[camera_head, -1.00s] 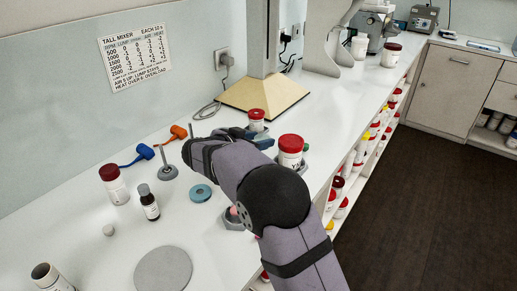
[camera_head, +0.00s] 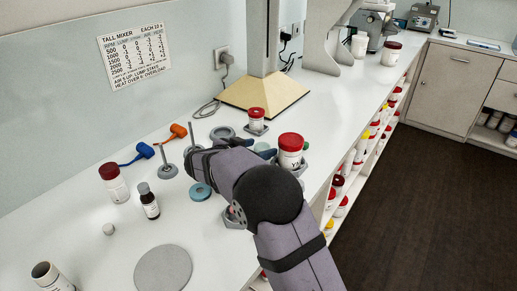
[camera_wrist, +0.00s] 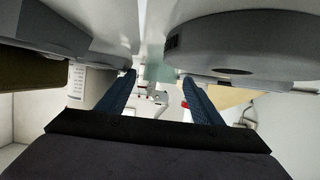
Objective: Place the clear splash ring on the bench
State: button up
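My gripper (camera_head: 266,154) is low over the bench (camera_head: 95,262), left of the red-lidded jar on its stand. In the wrist view its two blue fingers (camera_wrist: 158,76) stand apart, with no object clearly held between them. I cannot pick out the clear splash ring with certainty. A round grey ring-like piece (camera_head: 222,133) lies on the bench behind the gripper. A small pale green patch (camera_head: 262,146) shows by the fingers, and I cannot tell what it is. My wrist hides part of the bench.
A red-lidded jar (camera_head: 290,151) stands close right of the gripper. Another small jar (camera_head: 256,119) is behind it. A blue-grey ring (camera_head: 200,192), upright rods and bottles are left. The grey disc (camera_head: 163,269) is at front. Bench around it is fairly clear.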

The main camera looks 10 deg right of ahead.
jog(key=shift+r, duration=0.1)
jog(key=shift+r+p, duration=0.15)
jog(key=shift+p, duration=0.3)
jog(key=b+v, duration=0.3)
jog(key=v, duration=0.9)
jog(key=shift+d, duration=0.1)
